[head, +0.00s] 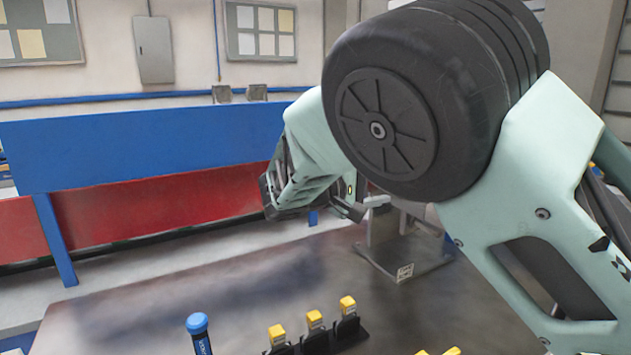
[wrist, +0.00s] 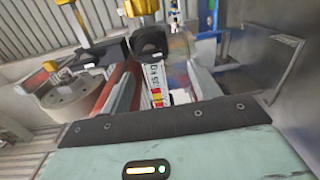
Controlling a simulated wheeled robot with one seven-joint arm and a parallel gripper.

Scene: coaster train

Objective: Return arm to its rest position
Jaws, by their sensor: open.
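My arm fills the right half of the head view, bent, with a large dark joint in front. My gripper (head: 308,203) is partly hidden behind that joint, raised above the far part of the dark table (head: 160,285). Its jaws are open and I see nothing held in them. In the wrist view, the mint gripper housing and its dark edge fill the bottom.
A blue-handled tool (head: 198,330) and several yellow-topped pieces in black holders (head: 315,330) stand at the table's near edge. A grey stand (head: 400,255) is at the back right. A blue and red barrier (head: 140,150) runs behind. The table's left-middle is clear.

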